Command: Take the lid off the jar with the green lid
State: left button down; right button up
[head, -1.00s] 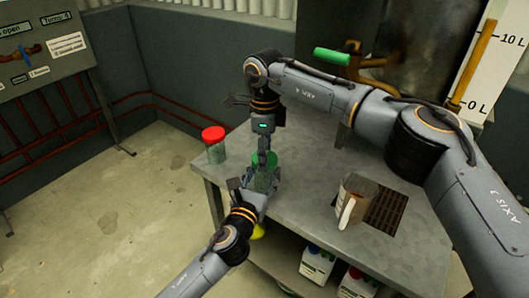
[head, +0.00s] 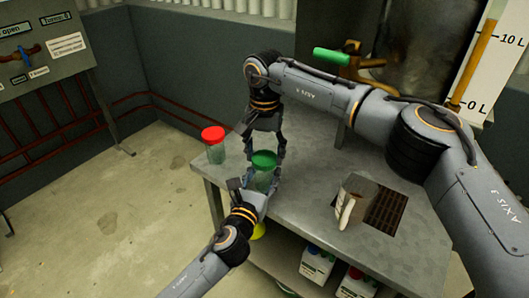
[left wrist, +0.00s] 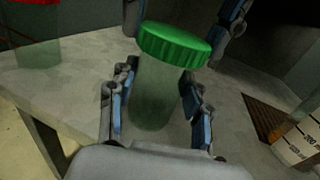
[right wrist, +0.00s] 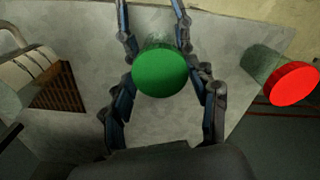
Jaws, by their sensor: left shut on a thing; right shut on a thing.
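The jar (left wrist: 158,100) is clear, with a green lid (head: 264,158) seated on top, and stands upright near the table's left edge. My left gripper (left wrist: 157,92) comes from the front and is shut on the jar's body below the lid. My right gripper (right wrist: 160,72) reaches down from above and is shut on the green lid, one finger on each side. The lid also shows from above in the right wrist view (right wrist: 160,73). Whether there is a gap between lid and jar rim cannot be made out.
A jar with a red lid (head: 213,134) stands close by at the table's left corner. A measuring jug (head: 352,200) stands on the right beside a dark grate (head: 388,208). The grey table (head: 305,190) is clear between. Bottles (head: 317,262) sit on the lower shelf.

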aim_at(264, 157)
jog(key=shift+r, duration=0.2)
dwell(0.3)
jog(key=shift+r, duration=0.9)
jog(key=shift+r, duration=0.1)
jog(key=shift+r, duration=1.95)
pick_arm(q)
jog(key=c, duration=0.5)
grip_release()
